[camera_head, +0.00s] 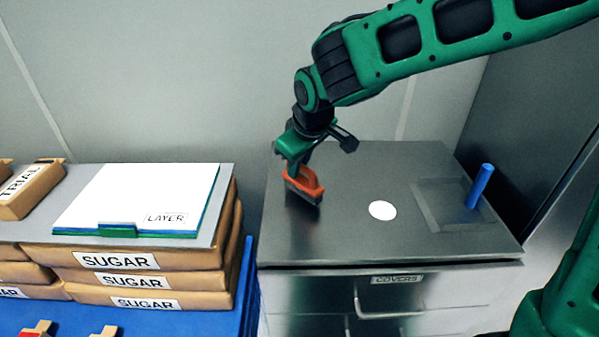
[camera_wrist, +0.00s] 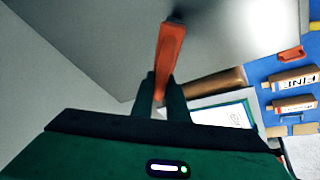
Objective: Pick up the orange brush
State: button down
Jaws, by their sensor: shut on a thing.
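The orange brush (camera_head: 304,184) has an orange handle and a dark lower edge. In the head view it is at the left part of the metal cabinet top, slightly tilted. I cannot tell whether its lower edge touches the top. My gripper (camera_head: 296,168) is above it, shut on its orange handle. In the wrist view the orange brush (camera_wrist: 170,50) stands out between the two dark fingers of my gripper (camera_wrist: 160,88). The far end of the brush is dark and small there.
At left, stacked sugar bags (camera_head: 130,258) carry a grey board with a white layer sheet (camera_head: 140,195). The cabinet's front middle is clear.

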jog(key=r, duration=0.3)
jog(key=shift+s+a+r, duration=0.1)
jog(key=shift+a, duration=0.3)
jog(key=s+a+r, duration=0.3)
jog(key=a+r, duration=0.3)
jog(key=a, duration=0.4)
jog(key=shift+s+a+r, duration=0.15)
jog(key=shift+a+r, duration=0.05)
